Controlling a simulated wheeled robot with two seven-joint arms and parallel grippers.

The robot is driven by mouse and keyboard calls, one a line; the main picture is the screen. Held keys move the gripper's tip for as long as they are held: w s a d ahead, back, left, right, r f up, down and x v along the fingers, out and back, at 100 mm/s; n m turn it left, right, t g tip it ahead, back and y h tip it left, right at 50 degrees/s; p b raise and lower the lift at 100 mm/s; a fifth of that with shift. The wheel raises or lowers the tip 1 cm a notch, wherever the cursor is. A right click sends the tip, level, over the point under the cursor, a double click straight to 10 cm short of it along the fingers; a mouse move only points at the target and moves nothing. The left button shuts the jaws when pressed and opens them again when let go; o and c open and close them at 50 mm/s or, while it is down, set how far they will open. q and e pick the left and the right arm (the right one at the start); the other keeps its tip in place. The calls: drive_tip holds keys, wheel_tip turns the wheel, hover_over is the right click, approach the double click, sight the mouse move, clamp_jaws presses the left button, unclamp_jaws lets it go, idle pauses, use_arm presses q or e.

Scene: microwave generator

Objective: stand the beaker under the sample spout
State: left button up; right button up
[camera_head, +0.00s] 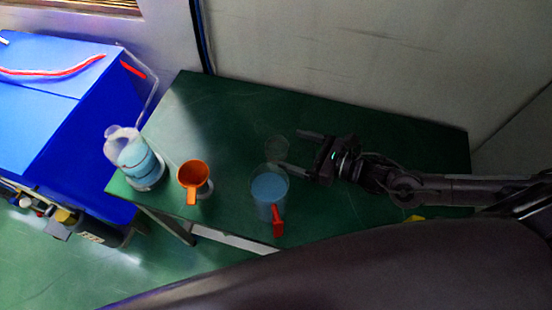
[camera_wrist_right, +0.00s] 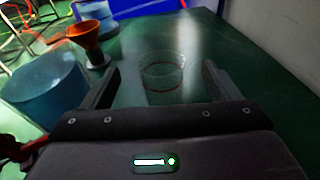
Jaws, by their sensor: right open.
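The clear empty beaker (camera_head: 277,149) stands upright on the green table. It also shows in the right wrist view (camera_wrist_right: 162,75), ahead of and between the finger lines. My right gripper (camera_head: 287,148) is open, with its fingers pointing left at the beaker and one finger to each side of it; I cannot tell whether they touch it. A thin bent tube (camera_head: 153,96), likely the sample spout, comes from the blue machine (camera_head: 95,115) down toward a clear vessel of blue liquid (camera_head: 138,160). My left gripper is not in view.
A blue-filled container (camera_head: 268,187) with a red tap (camera_head: 278,222) stands close in front of the lower finger. An orange funnel (camera_head: 193,174) stands between it and the left vessel. The green table (camera_head: 220,110) is clear behind them, up to the wall.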

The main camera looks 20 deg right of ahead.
sight(266, 143)
drive_tip(key=shift+w+f, duration=0.1)
drive_tip(key=shift+f, duration=0.4)
drive_tip(key=shift+r+x, duration=0.25)
drive_tip(key=shift+x, duration=0.85)
drive_tip(key=shift+f+p+x, duration=0.2)
drive_tip(key=shift+p+x, duration=0.75)
drive_tip(key=shift+x, duration=1.85)
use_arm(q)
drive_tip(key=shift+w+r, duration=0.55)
use_arm(e)
drive_tip(key=shift+c, duration=0.4)
drive_tip(key=c, duration=1)
drive_tip(key=shift+r, duration=0.1)
